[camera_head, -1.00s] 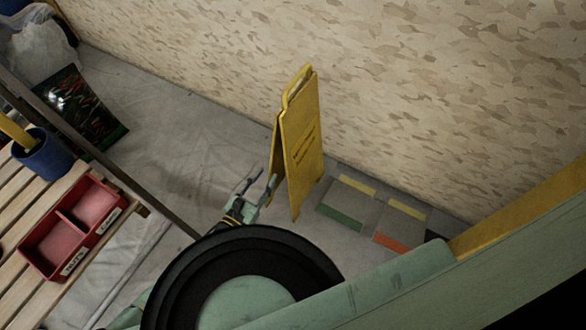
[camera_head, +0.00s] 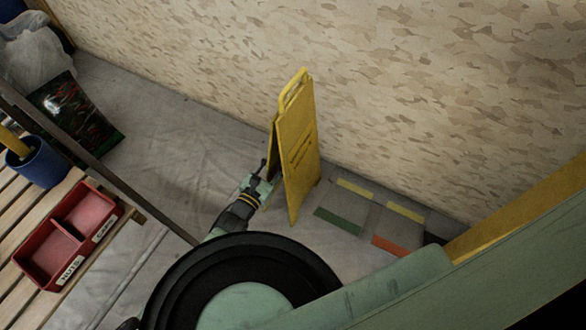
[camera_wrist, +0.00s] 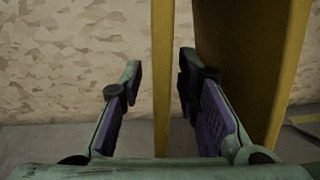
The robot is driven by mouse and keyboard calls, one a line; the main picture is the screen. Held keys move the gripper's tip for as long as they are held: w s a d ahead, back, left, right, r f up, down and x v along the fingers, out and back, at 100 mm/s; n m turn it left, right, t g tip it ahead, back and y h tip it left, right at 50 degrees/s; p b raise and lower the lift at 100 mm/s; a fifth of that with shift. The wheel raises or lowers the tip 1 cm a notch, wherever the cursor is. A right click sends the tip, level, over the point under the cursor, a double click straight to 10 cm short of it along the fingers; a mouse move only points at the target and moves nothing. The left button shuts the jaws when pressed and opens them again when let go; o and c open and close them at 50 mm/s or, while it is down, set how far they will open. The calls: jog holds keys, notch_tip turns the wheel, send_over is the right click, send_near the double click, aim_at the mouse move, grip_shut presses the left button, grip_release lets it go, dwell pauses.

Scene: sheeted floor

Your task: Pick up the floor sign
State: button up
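The yellow floor sign (camera_head: 301,150) stands upright on the floor near the wall, with a handle opening at its top. In the head view my gripper (camera_head: 264,174) is at the sign's left side, partly hidden behind its edge. In the wrist view my gripper (camera_wrist: 160,78) is open, with one finger on each side of a narrow yellow panel of the floor sign (camera_wrist: 162,50). Gaps show between the panel and both fingers. The sign's wider panel (camera_wrist: 285,70) is to the right, outside the right finger.
Flat grey pieces with coloured strips (camera_head: 345,207) lie on the floor right of the sign. A slatted wooden surface (camera_head: 15,205) at the left bears a red two-part bin (camera_head: 62,255) and a blue cup (camera_head: 40,165). The patterned wall (camera_head: 400,90) is close behind the sign.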

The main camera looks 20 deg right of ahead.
grip_shut()
dwell(0.8)
jog(key=shift+r, duration=0.2)
